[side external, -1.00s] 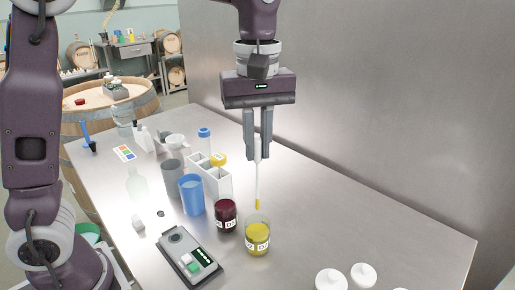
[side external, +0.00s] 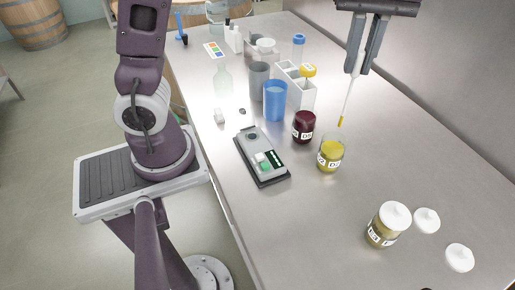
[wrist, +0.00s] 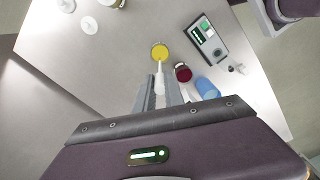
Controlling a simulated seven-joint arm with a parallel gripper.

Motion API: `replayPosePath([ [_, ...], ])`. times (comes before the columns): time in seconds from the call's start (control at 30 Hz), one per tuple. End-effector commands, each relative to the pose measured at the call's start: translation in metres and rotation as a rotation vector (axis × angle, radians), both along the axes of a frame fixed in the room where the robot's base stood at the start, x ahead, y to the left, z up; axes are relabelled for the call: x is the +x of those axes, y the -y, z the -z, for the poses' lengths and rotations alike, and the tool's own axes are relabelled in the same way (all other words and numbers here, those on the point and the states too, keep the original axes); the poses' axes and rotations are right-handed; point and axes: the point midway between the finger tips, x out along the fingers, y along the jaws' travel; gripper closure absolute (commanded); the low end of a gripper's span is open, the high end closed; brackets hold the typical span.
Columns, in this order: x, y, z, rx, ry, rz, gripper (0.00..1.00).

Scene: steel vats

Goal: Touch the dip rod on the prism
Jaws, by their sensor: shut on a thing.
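My gripper (side external: 356,74) is shut on the dip rod (side external: 348,100), a thin white stick with a yellow tip that points down. The tip hangs just above the rim of an open jar of yellow liquid (side external: 329,158). In the wrist view the rod (wrist: 159,70) runs from between my fingers toward that jar (wrist: 159,50). The grey handheld meter (side external: 277,174) lies on the steel table left of the jar, with a green display and a dark round spot (side external: 252,136) at its far end that looks like the prism. The rod is apart from the meter.
A dark red jar (side external: 304,127) stands between the meter and the rod. A lidded jar (side external: 382,232) and loose white lids (side external: 427,220) are at front right.

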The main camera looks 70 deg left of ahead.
Motion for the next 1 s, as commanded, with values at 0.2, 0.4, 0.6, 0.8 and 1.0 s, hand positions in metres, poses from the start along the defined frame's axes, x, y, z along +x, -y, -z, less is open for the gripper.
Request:
replayPosePath([
  [0.2, 0.000, 0.000, 0.000, 0.000, 0.000, 0.000, 1.00],
  [0.4, 0.000, 0.000, 0.000, 0.000, 0.000, 0.000, 1.00],
  [0.6, -0.002, -0.006, 0.000, -0.001, 0.001, -0.017, 1.00],
  [0.8, -0.035, -0.061, 0.008, 0.000, 0.000, -0.184, 1.00],
  [1.0, -0.097, -0.116, 0.029, 0.000, 0.001, -0.411, 1.00],
])
